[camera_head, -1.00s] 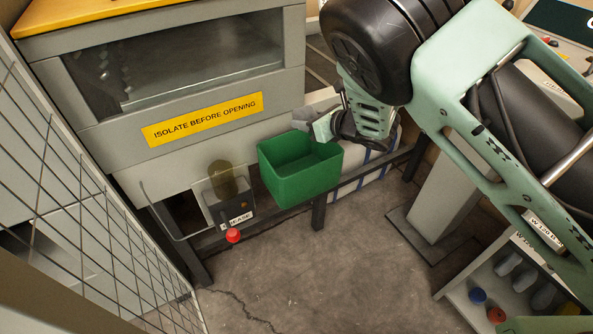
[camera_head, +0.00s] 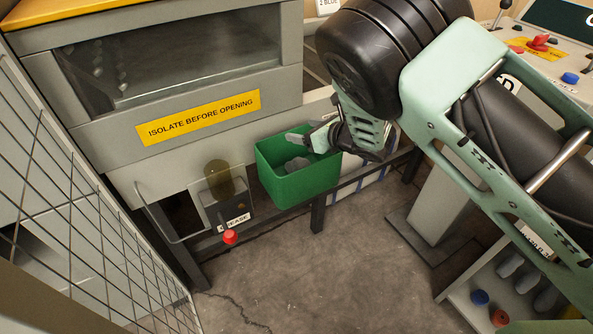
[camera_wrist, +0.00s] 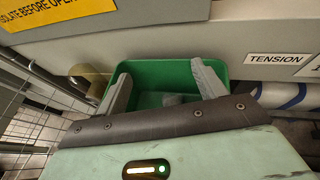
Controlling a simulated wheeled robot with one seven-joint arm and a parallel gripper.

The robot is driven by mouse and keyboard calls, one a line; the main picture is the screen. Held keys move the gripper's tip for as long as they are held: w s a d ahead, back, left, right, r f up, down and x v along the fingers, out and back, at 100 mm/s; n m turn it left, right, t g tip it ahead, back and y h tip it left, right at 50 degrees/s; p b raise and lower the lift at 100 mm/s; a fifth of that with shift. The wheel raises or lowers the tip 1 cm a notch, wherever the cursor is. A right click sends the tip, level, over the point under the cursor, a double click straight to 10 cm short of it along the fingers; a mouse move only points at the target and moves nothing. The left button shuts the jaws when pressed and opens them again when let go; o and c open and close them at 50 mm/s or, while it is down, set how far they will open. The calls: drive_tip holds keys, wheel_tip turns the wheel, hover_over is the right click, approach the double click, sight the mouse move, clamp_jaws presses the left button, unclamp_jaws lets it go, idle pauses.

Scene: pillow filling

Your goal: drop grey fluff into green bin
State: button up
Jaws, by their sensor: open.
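The green bin (camera_head: 304,184) hangs at the front of the grey machine in the head view. The grey fluff (camera_head: 296,164) lies inside the bin, low against its inner side. My gripper (camera_head: 303,138) is open above the bin's rim, its fingers apart and empty. In the wrist view the green bin (camera_wrist: 150,71) shows beyond my two spread fingers (camera_wrist: 165,84). Part of the grey fluff (camera_wrist: 172,100) shows between them, inside the bin, and its lower part is hidden by my gripper.
The grey machine with a yellow label (camera_head: 198,118) stands behind the bin. A release box (camera_head: 222,202) with a red knob (camera_head: 230,237) is at the bin's left. A wire mesh guard (camera_head: 85,190) stands at left. The floor in front is clear.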

drive_tip(key=shift+d, duration=0.1)
drive_tip(key=b+v, duration=0.1)
drive_tip(key=v, duration=1.6)
drive_tip(key=shift+b, duration=0.35)
drive_tip(key=shift+d+r, duration=0.1)
drive_tip(key=shift+r, duration=0.05)
drive_tip(key=s+d+r+n+g+h+p, duration=0.1)
drive_tip(key=s+r+n+g+h, duration=0.2)
drive_tip(key=s+n, duration=0.6)
drive_tip(key=s+d+r+n+g+h+p, duration=0.1)
drive_tip(key=s+r+n+g+h+p, duration=0.1)
drive_tip(key=s+n, duration=0.8)
drive_tip(key=s+d+r+n+g+h+p, duration=0.1)
drive_tip(key=s+r+n+g+h, duration=0.3)
drive_tip(key=s+n, duration=0.6)
wheel_tip(320, 180, up, 3)
drive_tip(key=n, duration=0.4)
drive_tip(key=shift+d+f+n+h, duration=0.25)
drive_tip(key=shift+d+n+h, duration=0.05)
drive_tip(key=shift+d+n, duration=0.1)
drive_tip(key=shift+w, duration=0.1)
